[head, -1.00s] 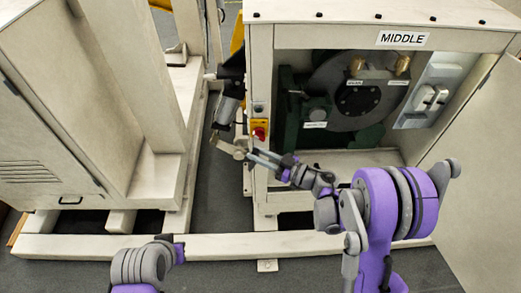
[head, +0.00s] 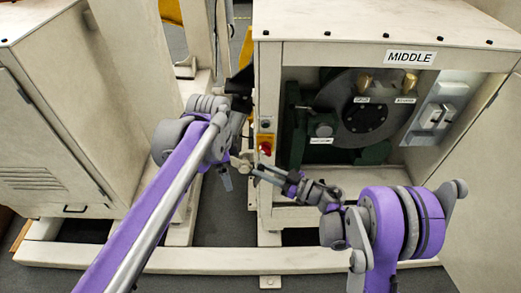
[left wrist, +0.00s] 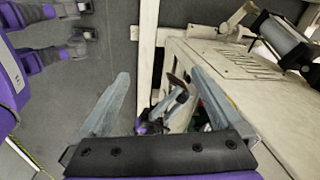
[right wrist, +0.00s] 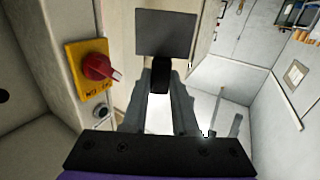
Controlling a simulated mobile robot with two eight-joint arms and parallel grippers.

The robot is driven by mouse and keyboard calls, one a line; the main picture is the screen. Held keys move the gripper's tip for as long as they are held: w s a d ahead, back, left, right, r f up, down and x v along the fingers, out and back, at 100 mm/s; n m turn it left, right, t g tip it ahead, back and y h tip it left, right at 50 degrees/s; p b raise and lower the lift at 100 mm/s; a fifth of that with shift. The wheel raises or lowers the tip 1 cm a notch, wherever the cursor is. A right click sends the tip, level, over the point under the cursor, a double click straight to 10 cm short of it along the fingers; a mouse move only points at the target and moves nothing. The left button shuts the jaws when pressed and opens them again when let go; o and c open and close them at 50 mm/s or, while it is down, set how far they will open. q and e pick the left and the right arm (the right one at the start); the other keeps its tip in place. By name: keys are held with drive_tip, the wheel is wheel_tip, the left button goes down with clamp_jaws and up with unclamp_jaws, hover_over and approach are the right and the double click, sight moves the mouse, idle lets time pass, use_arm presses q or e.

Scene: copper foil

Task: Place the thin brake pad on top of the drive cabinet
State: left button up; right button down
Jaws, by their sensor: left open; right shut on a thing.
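The brake pad appears in the right wrist view as a dark flat rectangular plate (right wrist: 165,33) with a short dark stem. My right gripper (right wrist: 162,80) is shut on the stem, and the plate sticks out past the fingertips. In the head view my right gripper (head: 258,173) is in front of the cabinet marked MIDDLE, near its left post; the pad is hard to make out there. My left gripper (left wrist: 160,75) is open and empty, left of the right one. That cabinet's light top (head: 400,27) is above both grippers. No label shows which cabinet is the drive cabinet.
A red switch on a yellow plate (right wrist: 87,68) is close beside the right gripper. A vented cabinet (head: 45,150) stands at left. The MIDDLE cabinet is open, with a disc (head: 365,112) inside. A low beam (head: 150,257) crosses the floor in front.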

sight(261, 166)
use_arm(q)
drive_tip(key=w+d+m, duration=0.2)
drive_tip(key=d, duration=0.1)
drive_tip(key=w+d+m+g, duration=0.1)
drive_tip(key=w+d+m, duration=0.1)
drive_tip(key=d+m, duration=0.1)
drive_tip(key=w+d+f+m, duration=0.1)
drive_tip(key=w+d+m, duration=0.2)
drive_tip(key=shift+d+f+g, duration=0.1)
drive_tip(key=shift+d+g, duration=0.1)
drive_tip(key=shift+g, duration=0.2)
drive_tip(key=shift+d+f, duration=0.15)
drive_tip(key=shift+m, duration=0.3)
wheel_tip(261, 166, down, 12)
drive_tip(key=shift+r, duration=0.1)
